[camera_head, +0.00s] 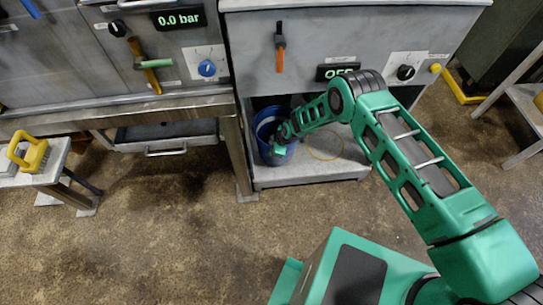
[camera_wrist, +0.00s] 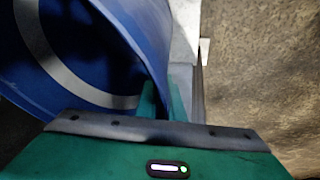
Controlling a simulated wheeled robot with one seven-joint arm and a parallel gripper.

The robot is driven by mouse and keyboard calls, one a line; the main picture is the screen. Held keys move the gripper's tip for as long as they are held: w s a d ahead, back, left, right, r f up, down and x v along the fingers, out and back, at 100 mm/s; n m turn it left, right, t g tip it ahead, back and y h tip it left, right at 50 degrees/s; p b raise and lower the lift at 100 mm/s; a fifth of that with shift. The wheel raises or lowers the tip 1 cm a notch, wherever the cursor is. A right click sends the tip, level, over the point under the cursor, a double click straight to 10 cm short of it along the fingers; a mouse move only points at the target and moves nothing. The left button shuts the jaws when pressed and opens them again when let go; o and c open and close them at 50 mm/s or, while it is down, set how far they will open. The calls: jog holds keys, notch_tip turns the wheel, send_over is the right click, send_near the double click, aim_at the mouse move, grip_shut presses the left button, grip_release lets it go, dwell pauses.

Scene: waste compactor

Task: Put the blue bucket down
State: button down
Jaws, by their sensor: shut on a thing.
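The blue bucket (camera_head: 266,135) is at the left side of the open bay under the right-hand machine, at the bay's low shelf. My gripper (camera_head: 283,143) is at the bucket's right rim. In the wrist view the bucket (camera_wrist: 150,30) fills the upper left, and my gripper's fingers (camera_wrist: 162,100) are shut on its wall. A pale ring shows inside the bucket. The arm hides part of the bucket's right side. I cannot tell whether its base touches the shelf.
The bay's shelf (camera_head: 310,168) has a thin yellow ring (camera_head: 324,143) marked to the right of the bucket. The table leg (camera_head: 236,160) stands close to the left. The floor in front is clear.

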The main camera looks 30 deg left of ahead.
notch_tip(320, 180, down, 3)
jog(key=shift+f, duration=0.2)
jog(key=shift+a+f, duration=0.15)
jog(key=shift+f, duration=0.2)
jog(key=c, duration=1.9)
grip_release()
jog(key=shift+s, duration=0.1)
jog(key=v, duration=1.2)
